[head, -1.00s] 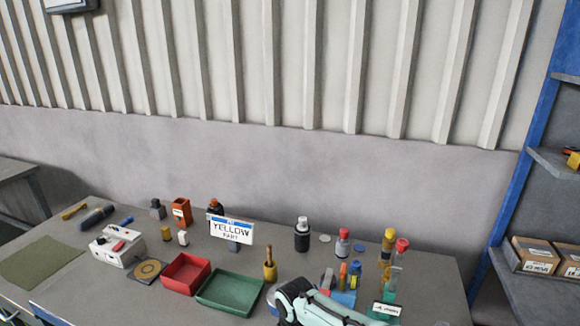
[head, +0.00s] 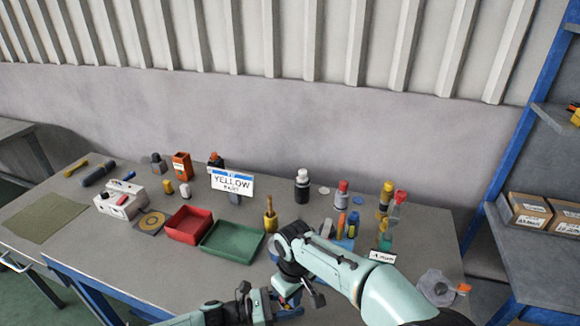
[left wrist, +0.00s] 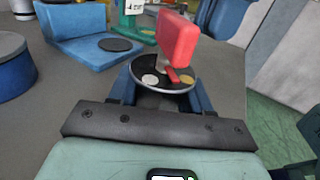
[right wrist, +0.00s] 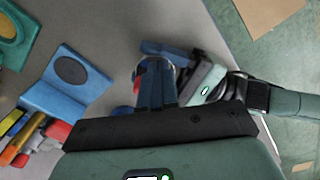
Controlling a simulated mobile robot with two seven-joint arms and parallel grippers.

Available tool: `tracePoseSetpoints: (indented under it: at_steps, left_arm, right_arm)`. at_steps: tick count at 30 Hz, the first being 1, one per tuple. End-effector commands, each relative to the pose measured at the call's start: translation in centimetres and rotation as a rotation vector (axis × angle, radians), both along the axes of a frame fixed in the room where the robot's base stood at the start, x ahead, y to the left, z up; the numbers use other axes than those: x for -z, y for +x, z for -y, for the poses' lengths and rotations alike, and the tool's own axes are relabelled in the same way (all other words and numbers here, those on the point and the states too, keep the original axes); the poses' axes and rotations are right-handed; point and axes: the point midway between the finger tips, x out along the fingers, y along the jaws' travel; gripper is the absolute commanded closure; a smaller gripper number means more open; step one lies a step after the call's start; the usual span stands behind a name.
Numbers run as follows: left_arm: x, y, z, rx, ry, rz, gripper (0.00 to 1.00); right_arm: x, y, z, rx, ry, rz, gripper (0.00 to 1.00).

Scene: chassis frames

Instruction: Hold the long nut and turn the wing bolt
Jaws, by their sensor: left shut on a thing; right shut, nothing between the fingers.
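In the left wrist view a red wing bolt (left wrist: 178,42) stands up tilted between my left gripper's (left wrist: 163,88) fingers. A dark round flange (left wrist: 150,76) with pale spots lies below it. My left gripper is shut on what I take to be the long nut, whose body is mostly hidden. In the head view my left gripper (head: 268,298) is low near the table's front edge. My right gripper (head: 288,288) is just beside it, pointing down. In the right wrist view my right gripper (right wrist: 152,68) is shut and empty, close by a partly hidden red part (right wrist: 140,69).
A green tray (head: 213,250) and a red tray (head: 169,226) lie left of the grippers. A wooden-handled tool (head: 270,222) stands behind. A blue angled stand (right wrist: 48,97) and several coloured bottles are close on the right.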

Motion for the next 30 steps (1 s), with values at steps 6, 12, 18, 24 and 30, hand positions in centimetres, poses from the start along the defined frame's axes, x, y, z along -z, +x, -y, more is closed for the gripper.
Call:
tracePoseSetpoints:
  at_steps: [6, 12, 18, 24, 30]
  left_arm:
    - [-0.03, 0.00, 0.01, 0.000, -0.001, 0.000, 0.94]
    - [-0.03, 0.00, 0.01, 0.000, -0.001, 0.000, 0.94]
    - [-0.03, -0.01, 0.01, 0.000, -0.001, 0.000, 0.94]
    - [-0.03, 0.00, 0.01, 0.000, -0.001, 0.000, 0.94]
    - [-0.03, 0.00, 0.01, 0.000, -0.001, 0.000, 0.94]
  right_arm:
    - [0.00, 0.12, -0.03, 0.000, 0.000, 0.000, 1.00]
    - [0.00, 0.12, -0.04, 0.000, -0.001, -0.001, 1.00]
    - [0.01, 0.14, 0.05, 0.000, -0.001, -0.001, 1.00]
    - [0.00, 0.26, 0.35, -0.001, 0.000, 0.000, 1.00]
    - [0.01, 0.54, 0.82, 0.000, -0.001, -0.001, 1.00]
